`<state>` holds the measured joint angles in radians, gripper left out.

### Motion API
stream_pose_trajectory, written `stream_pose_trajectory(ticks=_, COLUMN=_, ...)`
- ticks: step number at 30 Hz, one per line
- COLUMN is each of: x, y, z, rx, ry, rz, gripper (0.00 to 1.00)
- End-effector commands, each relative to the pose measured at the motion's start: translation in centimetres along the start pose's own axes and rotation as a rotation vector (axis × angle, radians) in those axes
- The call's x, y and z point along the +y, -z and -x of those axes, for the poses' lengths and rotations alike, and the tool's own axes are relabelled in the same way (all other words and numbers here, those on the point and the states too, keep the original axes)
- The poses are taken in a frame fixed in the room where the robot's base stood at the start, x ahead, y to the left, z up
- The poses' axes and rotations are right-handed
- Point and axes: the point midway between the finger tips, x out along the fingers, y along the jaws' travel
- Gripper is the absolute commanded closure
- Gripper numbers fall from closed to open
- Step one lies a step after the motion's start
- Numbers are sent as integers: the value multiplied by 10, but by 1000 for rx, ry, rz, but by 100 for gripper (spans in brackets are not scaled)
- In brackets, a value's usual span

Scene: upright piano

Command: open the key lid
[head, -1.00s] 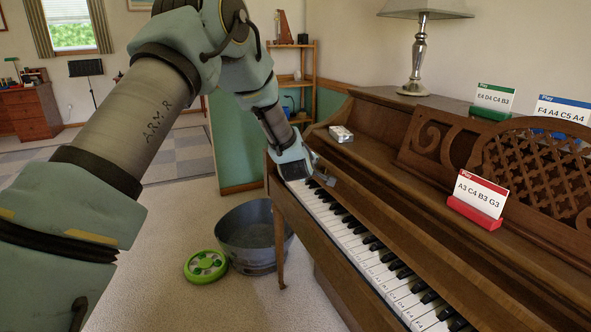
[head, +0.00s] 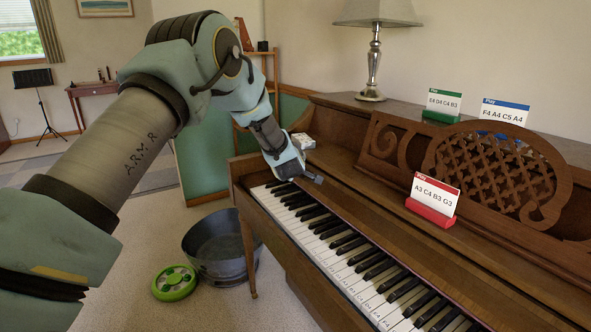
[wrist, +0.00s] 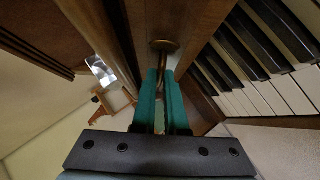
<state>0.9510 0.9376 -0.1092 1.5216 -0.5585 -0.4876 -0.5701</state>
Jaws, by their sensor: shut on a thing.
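The piano's key lid (head: 352,217) is a long brown wooden panel along the back of the keys. The white and black keys (head: 342,256) lie exposed along the keyboard in front of it. My gripper (head: 315,180) is at the lid near the far left end of the keyboard. In the wrist view, the green fingers of my gripper (wrist: 165,68) are shut on a round brass knob (wrist: 165,45) at the wooden edge. The black and white keys (wrist: 262,62) show to the right of the fingers. The knob is hidden in the head view.
A red-based card (head: 434,195) stands on the piano above the lid, before the carved music rack (head: 500,170). A small silvery box (head: 303,141) and a lamp (head: 373,62) are on the piano.

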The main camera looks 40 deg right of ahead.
Motion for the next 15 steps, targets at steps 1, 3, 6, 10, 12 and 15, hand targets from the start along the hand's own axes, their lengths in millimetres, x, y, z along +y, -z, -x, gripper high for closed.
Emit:
stream_pose_trajectory(ticks=1, x=1, y=3, z=0, rx=5, ry=-2, rz=2, gripper=89)
stream_pose_trajectory(ticks=3, x=1, y=3, z=0, rx=5, ry=-2, rz=2, gripper=81)
stream_pose_trajectory(ticks=6, x=1, y=2, z=0, rx=4, ry=-2, rz=1, gripper=70)
stream_pose_trajectory(ticks=10, x=0, y=2, z=0, rx=3, ry=-1, rz=1, gripper=60)
stream_pose_trajectory(ticks=12, x=0, y=2, z=0, rx=3, ry=-1, rz=1, gripper=60)
stream_pose_trajectory(ticks=15, x=0, y=1, z=0, rx=2, ry=-1, rz=0, gripper=60)
